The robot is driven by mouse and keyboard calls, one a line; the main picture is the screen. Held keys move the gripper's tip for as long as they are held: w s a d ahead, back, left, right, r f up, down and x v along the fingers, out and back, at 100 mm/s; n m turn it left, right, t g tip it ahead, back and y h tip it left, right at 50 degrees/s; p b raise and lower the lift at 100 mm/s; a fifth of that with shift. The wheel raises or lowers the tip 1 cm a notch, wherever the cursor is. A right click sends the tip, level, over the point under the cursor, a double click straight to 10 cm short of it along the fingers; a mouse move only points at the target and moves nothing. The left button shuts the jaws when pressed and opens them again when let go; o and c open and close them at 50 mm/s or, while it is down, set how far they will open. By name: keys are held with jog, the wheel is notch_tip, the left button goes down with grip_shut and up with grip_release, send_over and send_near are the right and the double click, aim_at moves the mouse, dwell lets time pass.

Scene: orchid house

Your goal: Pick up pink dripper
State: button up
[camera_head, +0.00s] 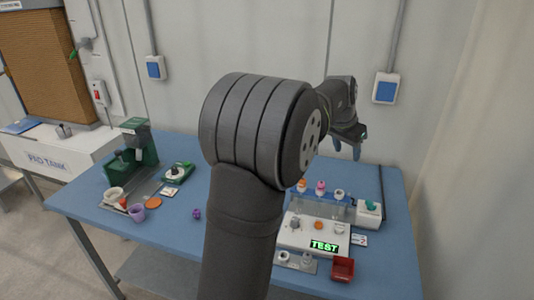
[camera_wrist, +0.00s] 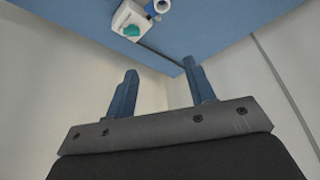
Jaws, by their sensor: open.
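A small pink-topped piece (camera_head: 320,187), which looks like the pink dripper, stands in a row at the back of the white test station on the blue table. An orange-topped piece (camera_head: 302,185) is on its left and a grey-white one (camera_head: 339,194) on its right. My gripper (camera_head: 347,148) is open and empty, raised above the back right of the table, apart from the row. In the wrist view my gripper (camera_wrist: 158,80) shows both blue fingers spread with nothing between them. The pink piece is not seen in the wrist view.
The white station (camera_head: 296,236) has a lit TEST display. A white box with a teal knob (camera_head: 369,214) stands to its right and a red bin (camera_head: 343,269) in front. A green machine (camera_head: 135,145) and purple cup (camera_head: 138,213) are at left. My arm hides the table's middle.

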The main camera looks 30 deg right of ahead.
jog(key=n+t, duration=0.1)
jog(key=n, duration=0.3)
send_near(321, 183)
jog(key=shift+n+t+y, duration=0.3)
jog(key=shift+s+d+x, duration=0.15)
jog(key=shift+x, duration=2.1)
jog(key=shift+s+d+x, duration=0.15)
jog(key=shift+x, duration=2.1)
jog(key=shift+r, duration=0.1)
jog(key=shift+c, duration=0.4)
jog(key=c, duration=1)
